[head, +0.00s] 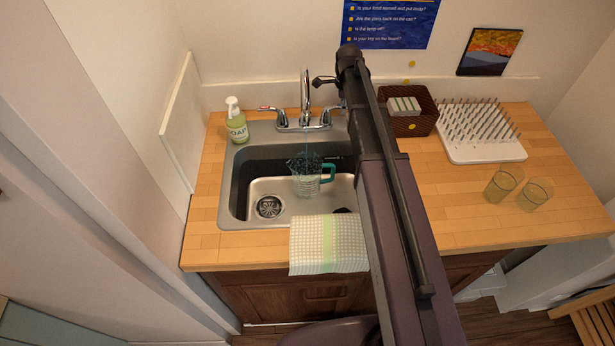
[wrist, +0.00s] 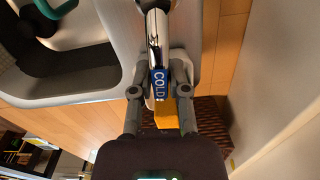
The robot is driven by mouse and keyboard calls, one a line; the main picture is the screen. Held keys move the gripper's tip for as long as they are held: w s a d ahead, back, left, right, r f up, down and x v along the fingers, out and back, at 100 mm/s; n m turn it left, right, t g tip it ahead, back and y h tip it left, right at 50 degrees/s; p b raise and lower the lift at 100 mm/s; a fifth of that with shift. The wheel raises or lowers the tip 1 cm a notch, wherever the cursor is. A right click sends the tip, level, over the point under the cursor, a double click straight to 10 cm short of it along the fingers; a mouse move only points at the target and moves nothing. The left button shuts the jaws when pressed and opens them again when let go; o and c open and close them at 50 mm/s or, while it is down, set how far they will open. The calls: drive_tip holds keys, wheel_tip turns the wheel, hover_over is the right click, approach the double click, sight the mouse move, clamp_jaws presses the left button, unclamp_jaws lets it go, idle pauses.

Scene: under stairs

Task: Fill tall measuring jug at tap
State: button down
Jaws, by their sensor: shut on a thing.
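The clear measuring jug (head: 306,180) with a teal handle stands upright in the sink (head: 238,200) below the chrome tap spout (head: 305,90). A faint thin line, which looks like water, runs from the spout into the jug; I cannot tell the water level. In the wrist view, my gripper (wrist: 159,90) is shut on the tap lever with the blue COLD label (wrist: 158,82), one finger on each side. In the head view, my arm hides most of the gripper. The jug's teal handle (wrist: 46,10) shows at the top left of the wrist view.
A green soap bottle (head: 237,122) stands left of the tap. A checked towel (head: 328,243) hangs over the sink's front edge. Right of my arm are a brown basket (head: 412,126), a white drying rack (head: 485,150) and two glasses (head: 502,186) on the wooden counter (head: 450,215).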

drive_tip(key=s+m, duration=0.1)
drive_tip(key=m, duration=0.2)
drive_tip(key=s+a+m, duration=0.1)
drive_tip(key=m, duration=0.1)
drive_tip(key=shift+s+a+m, duration=0.1)
drive_tip(key=shift+s+m, duration=0.2)
drive_tip(key=shift+s, duration=0.05)
idle(2.6)
idle(1.5)
drive_tip(key=shift+w+d+n, duration=0.25)
drive_tip(key=shift+w+n, duration=0.15)
drive_tip(key=shift+n, duration=0.45)
drive_tip(key=shift+w+d+n, duration=0.25)
drive_tip(key=shift+w+n, duration=0.1)
drive_tip(key=shift+n, duration=0.5)
drive_tip(key=shift+w, duration=0.15)
drive_tip(key=shift+w+d+n, duration=0.1)
drive_tip(key=shift+w+n, duration=0.4)
drive_tip(key=shift+n, duration=0.55)
drive_tip(key=shift+w+n, duration=0.45)
drive_tip(key=shift+n, duration=0.6)
